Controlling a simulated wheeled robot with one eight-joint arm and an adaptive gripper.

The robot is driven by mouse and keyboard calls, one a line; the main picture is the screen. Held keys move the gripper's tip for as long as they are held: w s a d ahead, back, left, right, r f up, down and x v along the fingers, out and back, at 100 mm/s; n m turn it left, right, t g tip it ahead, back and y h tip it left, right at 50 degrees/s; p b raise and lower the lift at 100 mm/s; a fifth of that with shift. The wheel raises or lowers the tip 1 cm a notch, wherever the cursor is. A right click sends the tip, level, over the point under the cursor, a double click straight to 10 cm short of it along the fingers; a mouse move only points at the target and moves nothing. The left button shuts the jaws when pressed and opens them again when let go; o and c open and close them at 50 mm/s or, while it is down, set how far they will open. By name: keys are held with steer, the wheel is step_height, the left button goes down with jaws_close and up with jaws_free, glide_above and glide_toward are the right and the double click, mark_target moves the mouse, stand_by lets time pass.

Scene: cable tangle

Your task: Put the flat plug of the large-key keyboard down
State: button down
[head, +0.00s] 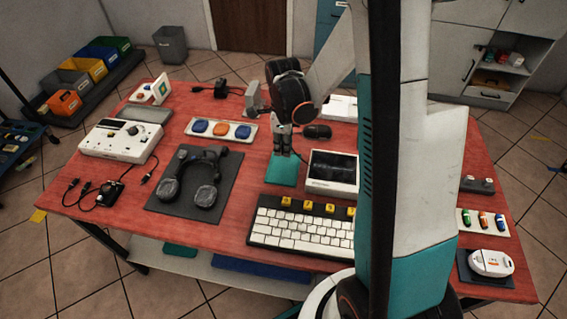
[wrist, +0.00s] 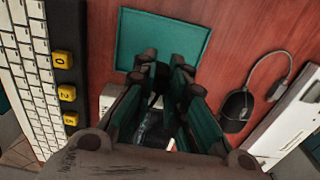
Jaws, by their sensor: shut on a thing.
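In the wrist view the fingertips (wrist: 165,75) lie close together at the lower edge of the same mat (wrist: 160,38). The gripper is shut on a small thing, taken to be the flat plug. The fingers hide most of it, and its shape and any contact with the mat cannot be told. The large-key keyboard (head: 300,229), with white keys and yellow number keys, lies in front of the mat. It also shows at the left of the wrist view (wrist: 30,75).
A white device with a dark screen (head: 332,171) stands right of the mat. A black mouse (head: 317,131) lies behind it. A grey pad with headphones (head: 190,185) lies to the left. A tray of coloured buttons (head: 221,130) lies behind. My arm hides part of the right side.

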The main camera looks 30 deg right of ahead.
steer(key=shift+f+b, duration=0.9)
steer(key=shift+f, duration=1.95)
steer(key=shift+f, duration=0.2)
steer(key=c, duration=1.6)
jaws_free()
steer(key=shift+r, duration=0.1)
